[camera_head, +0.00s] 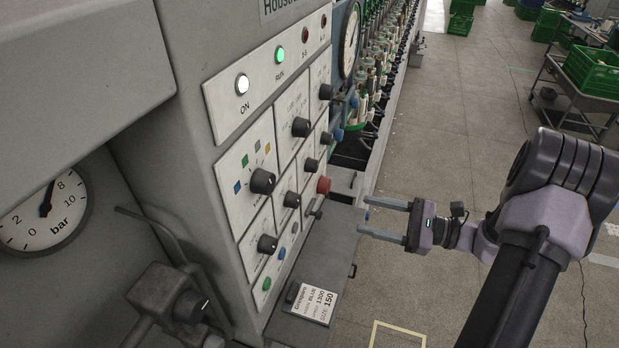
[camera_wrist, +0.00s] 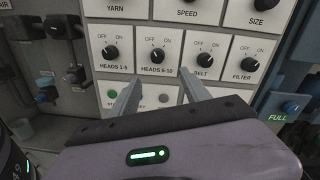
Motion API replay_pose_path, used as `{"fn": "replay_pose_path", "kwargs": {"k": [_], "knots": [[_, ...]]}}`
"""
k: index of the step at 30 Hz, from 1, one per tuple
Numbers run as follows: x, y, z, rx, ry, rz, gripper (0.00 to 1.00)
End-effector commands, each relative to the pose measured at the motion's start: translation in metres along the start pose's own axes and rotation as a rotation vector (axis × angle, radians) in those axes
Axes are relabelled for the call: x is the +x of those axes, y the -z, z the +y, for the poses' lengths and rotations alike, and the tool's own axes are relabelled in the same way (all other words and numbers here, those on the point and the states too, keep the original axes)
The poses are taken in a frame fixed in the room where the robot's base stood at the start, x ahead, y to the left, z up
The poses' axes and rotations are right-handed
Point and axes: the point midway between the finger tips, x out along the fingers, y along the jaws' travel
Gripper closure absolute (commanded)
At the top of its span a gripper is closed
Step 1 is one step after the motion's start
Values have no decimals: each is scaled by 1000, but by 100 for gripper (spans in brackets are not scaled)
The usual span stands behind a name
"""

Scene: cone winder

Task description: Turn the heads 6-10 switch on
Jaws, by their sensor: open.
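The heads 6-10 switch (camera_wrist: 157,55) is a black rotary knob on a pale plate, with OFF marked at its upper left and ON at its upper right. Its pointer seems to lean toward OFF, but it is small. In the head view the same knob (camera_head: 291,199) sits in the lower middle of the grey panel. My gripper (camera_head: 363,215) is open and empty, out to the right of the panel and apart from it. In the wrist view its two fingers (camera_wrist: 160,82) point at the panel, just below the knob and on either side of it.
Neighbouring knobs are heads 1-5 (camera_wrist: 111,53), belt (camera_wrist: 203,60) and filter (camera_wrist: 248,64). A red button (camera_head: 323,184) stands out from the panel. The ON lamp (camera_head: 242,84) and RUN lamp (camera_head: 279,54) are lit. A grey ledge (camera_head: 318,265) lies below; open floor lies right.

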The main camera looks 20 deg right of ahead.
Motion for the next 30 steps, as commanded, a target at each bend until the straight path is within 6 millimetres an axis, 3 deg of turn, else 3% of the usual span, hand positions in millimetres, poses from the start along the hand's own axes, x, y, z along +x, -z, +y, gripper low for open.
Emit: {"fn": "replay_pose_path", "kwargs": {"k": [9,15,21,29,30], "knots": [[95,-1,4,0,-12,0,45],[142,0,4,1,-11,2,45],[161,0,4,1,-8,2,45],[162,1,4,0,-8,3,45],[162,1,4,0,-8,3,53]]}}
